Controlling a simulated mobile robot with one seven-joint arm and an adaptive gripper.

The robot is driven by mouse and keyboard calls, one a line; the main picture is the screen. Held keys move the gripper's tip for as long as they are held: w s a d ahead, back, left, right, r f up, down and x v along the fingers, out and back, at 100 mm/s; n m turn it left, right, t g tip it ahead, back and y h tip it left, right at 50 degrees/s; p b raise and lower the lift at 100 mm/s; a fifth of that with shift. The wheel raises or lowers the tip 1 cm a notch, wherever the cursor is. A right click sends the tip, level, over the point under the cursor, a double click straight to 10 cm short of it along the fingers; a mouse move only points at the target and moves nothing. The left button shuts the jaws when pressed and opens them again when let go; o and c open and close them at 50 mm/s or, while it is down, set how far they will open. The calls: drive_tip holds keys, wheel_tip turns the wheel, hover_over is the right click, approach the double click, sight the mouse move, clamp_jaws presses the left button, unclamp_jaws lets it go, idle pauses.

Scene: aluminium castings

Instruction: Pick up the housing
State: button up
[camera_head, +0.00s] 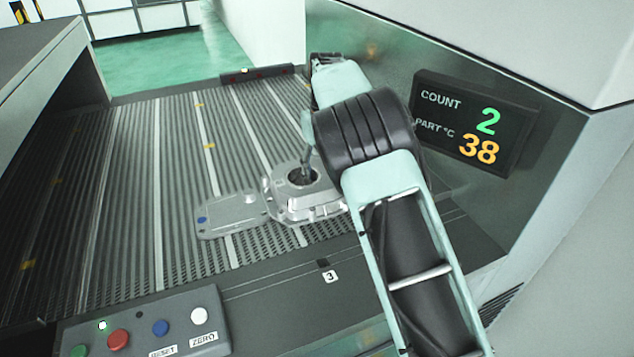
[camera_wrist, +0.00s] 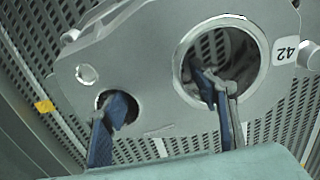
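The housing (camera_head: 318,210) is a grey metal casting on the ribbed conveyor bed in the head view, partly hidden behind my arm. The wrist view shows the housing (camera_wrist: 155,60) close up, with a large round bore, a smaller hole and a "42" label. My gripper (camera_wrist: 162,95) is over it with its fingers spread. One blue-padded finger reaches into the small hole and the other into the large bore. The web of metal lies between them, with gaps seeming to show on both sides. Contact with the bore walls is hard to judge.
A flat grey plate (camera_head: 232,216) with a blue dot lies left of the housing. A button panel (camera_head: 140,322) stands at the front left. A display (camera_head: 470,122) reading 2 and 38 is on the right wall. The bed's left part is clear.

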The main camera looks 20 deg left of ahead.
clamp_jaws()
drive_tip(key=shift+w+a+r, duration=0.1)
drive_tip(key=shift+w+r, duration=0.05)
idle(0.4)
drive_tip(key=shift+r, duration=0.15)
